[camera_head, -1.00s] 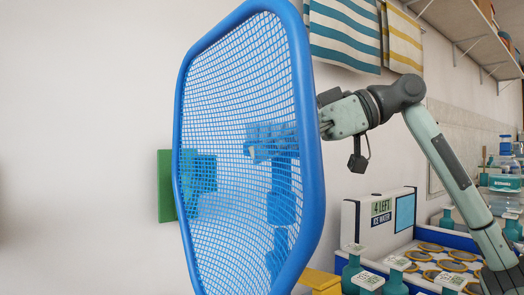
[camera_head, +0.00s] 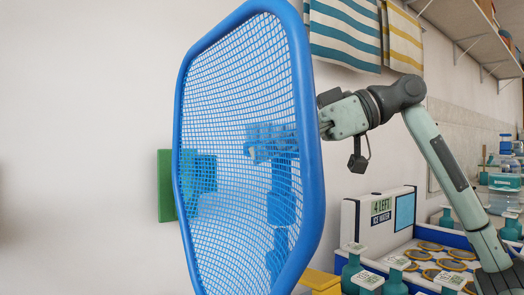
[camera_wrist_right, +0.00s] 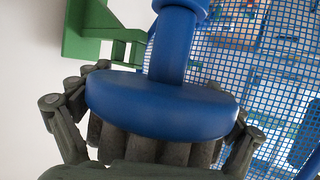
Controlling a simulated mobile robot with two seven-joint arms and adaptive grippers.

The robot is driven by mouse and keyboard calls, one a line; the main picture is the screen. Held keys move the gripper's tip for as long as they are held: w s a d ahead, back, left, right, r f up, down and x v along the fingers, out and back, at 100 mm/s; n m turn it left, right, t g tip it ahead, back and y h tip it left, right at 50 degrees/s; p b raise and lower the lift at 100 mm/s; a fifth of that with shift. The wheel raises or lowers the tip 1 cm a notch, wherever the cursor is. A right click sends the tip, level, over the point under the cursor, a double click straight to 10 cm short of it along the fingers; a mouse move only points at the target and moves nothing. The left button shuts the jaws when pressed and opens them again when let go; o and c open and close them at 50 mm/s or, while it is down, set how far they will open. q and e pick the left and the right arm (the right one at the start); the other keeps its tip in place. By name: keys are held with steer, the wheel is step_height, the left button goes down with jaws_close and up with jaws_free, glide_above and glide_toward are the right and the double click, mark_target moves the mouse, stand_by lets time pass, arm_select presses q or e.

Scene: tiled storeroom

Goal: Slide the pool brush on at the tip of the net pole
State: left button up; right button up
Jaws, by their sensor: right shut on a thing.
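A large blue net (camera_head: 310,110) with a thick rim stands upright close in front of the head camera. My right arm comes in from the right behind its rim, and my right gripper (camera_head: 262,143) shows only dimly through the mesh. In the right wrist view my right gripper (camera_wrist_right: 150,135) has its fingers around a wide, rounded blue piece (camera_wrist_right: 160,105) with a blue stem rising from it. I cannot tell whether this piece is the pool brush or part of the net pole. The mesh (camera_wrist_right: 235,50) fills the right of that view. My left gripper is not in view.
A green bracket (camera_head: 165,186) is fixed to the wall behind the net; its arm (camera_wrist_right: 110,25) is close to the blue stem in the wrist view. The left wall is bare.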

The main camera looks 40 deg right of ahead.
steer(key=shift+f+b, duration=2.35)
steer(key=shift+f, duration=0.2)
steer(key=o, duration=1)
steer(key=v, duration=1.2)
steer(key=shift+r, duration=0.1)
